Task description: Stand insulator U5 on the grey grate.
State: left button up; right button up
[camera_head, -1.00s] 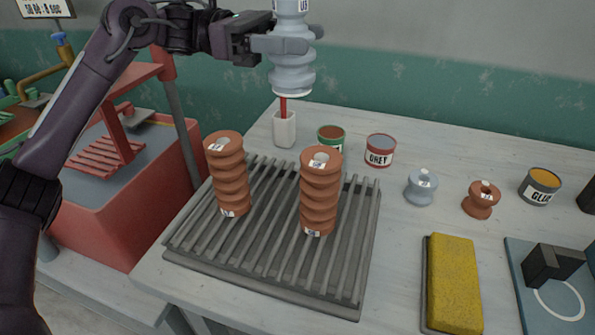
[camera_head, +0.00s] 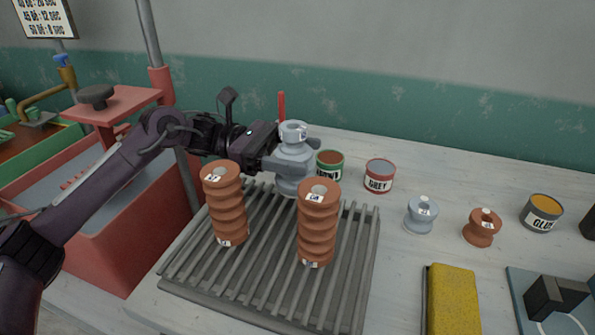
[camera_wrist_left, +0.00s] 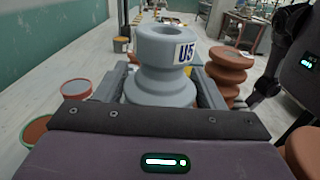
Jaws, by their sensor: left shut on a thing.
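Insulator U5 (camera_head: 293,151) is light grey-blue, ribbed and upright. My left gripper (camera_head: 290,166) is shut on it, with one finger on each side of its waist. In the left wrist view, U5 (camera_wrist_left: 164,52) shows its label and hollow top between the fingers (camera_wrist_left: 165,90). The grey grate (camera_head: 262,284) lies on the table. U5 is over its far part, behind two brown insulators. Its base is partly hidden by the right brown one, so I cannot tell whether it touches the bars. My right gripper is not in view.
Two brown ribbed insulators (camera_head: 226,207) (camera_head: 318,226) stand on the grate, close in front of U5. Behind and right are a green-rimmed can (camera_head: 329,164) and a red can (camera_head: 379,177). Small spools, a yellow sponge (camera_head: 451,305) and a glue can stand farther right. The grate's front bars are clear.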

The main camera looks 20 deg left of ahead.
aim_at(297, 176)
pick_arm(q)
notch_tip(297, 176, down, 4)
jog(key=shift+r+p, duration=0.1)
jog(key=shift+p, duration=0.2)
jog(key=shift+f, duration=0.3)
jog(key=shift+f+b, duration=0.1)
jog(key=shift+b, duration=0.2)
jog(key=o, duration=1.2)
jog(key=shift+o, duration=1.1)
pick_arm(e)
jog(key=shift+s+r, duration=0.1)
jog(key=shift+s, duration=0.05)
